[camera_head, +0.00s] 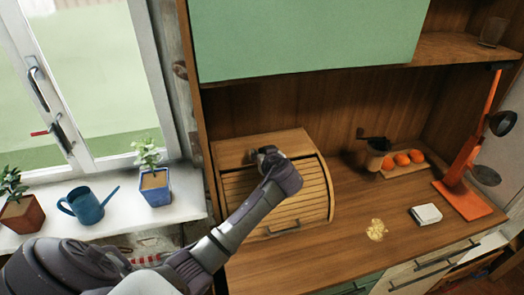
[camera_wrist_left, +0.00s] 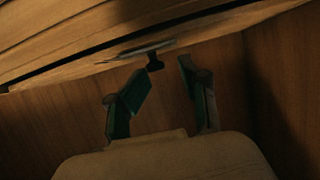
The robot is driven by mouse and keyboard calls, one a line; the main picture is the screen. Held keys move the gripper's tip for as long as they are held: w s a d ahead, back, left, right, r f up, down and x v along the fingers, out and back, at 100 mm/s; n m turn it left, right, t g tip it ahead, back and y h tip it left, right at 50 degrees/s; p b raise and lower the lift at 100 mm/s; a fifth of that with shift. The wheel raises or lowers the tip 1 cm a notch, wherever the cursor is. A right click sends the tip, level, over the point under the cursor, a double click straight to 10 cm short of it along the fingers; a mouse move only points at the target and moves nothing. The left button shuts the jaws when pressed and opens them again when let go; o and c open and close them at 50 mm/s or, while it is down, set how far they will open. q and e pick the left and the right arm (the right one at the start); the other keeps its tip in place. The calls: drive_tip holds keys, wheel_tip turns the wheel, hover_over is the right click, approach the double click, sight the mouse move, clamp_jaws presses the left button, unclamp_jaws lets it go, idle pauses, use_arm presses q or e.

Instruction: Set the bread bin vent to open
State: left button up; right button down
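The wooden bread bin (camera_head: 308,192) with a slatted roll front stands on the counter at the left of the hutch. My left gripper (camera_head: 262,155) is over its top, and my arm hides part of the front. In the left wrist view, a thin metal plate (camera_wrist_left: 138,50) with a small dark tab (camera_wrist_left: 155,63) sits on a wooden edge; it may be the vent slider. My left gripper's fingers (camera_wrist_left: 165,98) are apart. The tab shows between and beyond their tips, and nothing is held. The vent's setting cannot be told. My right gripper is not in view.
Oranges on a board (camera_head: 395,170), a dark grinder (camera_head: 376,150), a white box (camera_head: 426,214) and an orange stand (camera_head: 466,180) are to the right. A yellowish pile (camera_head: 377,230) lies on the counter (camera_head: 340,255). A green cabinet panel (camera_head: 305,35) hangs above. Plants and a blue watering can (camera_head: 86,205) are on the sill.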

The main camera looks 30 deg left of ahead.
use_arm(q)
drive_tip(key=shift+s+d+r+p, duration=0.3)
drive_tip(key=shift+s+d+r, duration=0.05)
drive_tip(key=shift+s+d, duration=0.1)
drive_tip(key=shift+p+v, duration=0.7)
drive_tip(key=shift+v, duration=0.75)
drive_tip(key=p+v, duration=0.3)
drive_tip(key=v, duration=0.7)
drive_tip(key=shift+s+d+p, duration=0.2)
drive_tip(key=shift+s+p, duration=0.05)
drive_tip(key=shift+p, duration=0.1)
